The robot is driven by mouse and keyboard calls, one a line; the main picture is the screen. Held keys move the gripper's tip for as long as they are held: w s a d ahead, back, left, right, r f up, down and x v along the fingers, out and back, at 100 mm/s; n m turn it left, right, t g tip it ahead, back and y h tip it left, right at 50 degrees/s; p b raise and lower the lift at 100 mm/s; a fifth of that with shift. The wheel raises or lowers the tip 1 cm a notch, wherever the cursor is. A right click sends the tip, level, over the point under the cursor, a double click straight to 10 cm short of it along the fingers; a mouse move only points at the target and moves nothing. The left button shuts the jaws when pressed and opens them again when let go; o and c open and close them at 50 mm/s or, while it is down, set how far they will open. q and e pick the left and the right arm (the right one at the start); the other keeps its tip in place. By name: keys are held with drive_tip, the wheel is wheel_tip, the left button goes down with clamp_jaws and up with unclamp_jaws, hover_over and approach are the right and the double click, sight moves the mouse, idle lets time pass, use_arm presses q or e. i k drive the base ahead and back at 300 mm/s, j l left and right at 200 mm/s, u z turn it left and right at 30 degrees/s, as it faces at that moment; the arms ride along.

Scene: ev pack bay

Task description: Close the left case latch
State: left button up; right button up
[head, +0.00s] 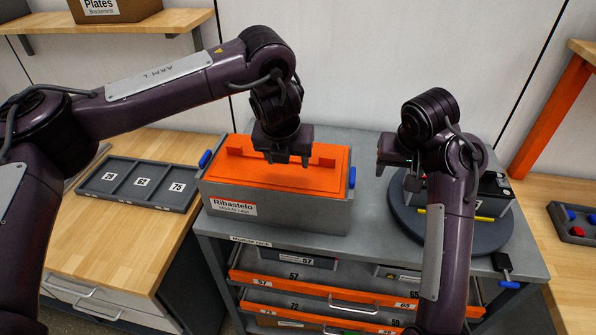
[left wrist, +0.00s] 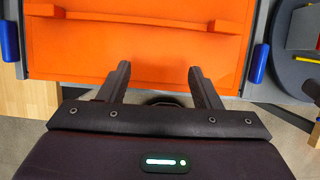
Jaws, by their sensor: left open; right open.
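The grey module case (head: 280,213) stands on the grey rack top with its orange lid (head: 230,178) lying on it. The blue left latch (head: 205,159) is at the case's left end and looks tilted outward; it also shows at the left wrist view's left edge (left wrist: 9,40). The blue right latch (head: 351,178) is upright at the right end and shows in the left wrist view (left wrist: 261,50). My left gripper (head: 289,160) is open and empty over the lid, right of the left latch; its fingers show in the left wrist view (left wrist: 158,72). My right gripper (head: 382,161) is open, right of the case.
A dark round turntable (head: 478,238) carrying a dark unit stands to the right, partly behind my right arm. A grey tray (head: 140,184) with numbered compartments lies on the wooden bench at left. Orange-fronted drawers (head: 300,285) are below.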

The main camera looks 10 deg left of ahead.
sight(206, 158)
drive_tip(key=k+l, duration=0.1)
drive_tip(key=l, duration=0.25)
drive_tip(key=k+l, duration=0.1)
drive_tip(key=l, duration=0.25)
drive_tip(key=i+j, duration=0.1)
drive_tip(key=j, duration=0.3)
drive_tip(key=i+j, duration=0.1)
drive_tip(key=j, duration=0.25)
drive_tip(key=i+j, duration=0.1)
drive_tip(key=j, duration=0.3)
drive_tip(key=i+j, duration=0.15)
drive_tip(key=j, duration=0.2)
drive_tip(key=k, duration=1)
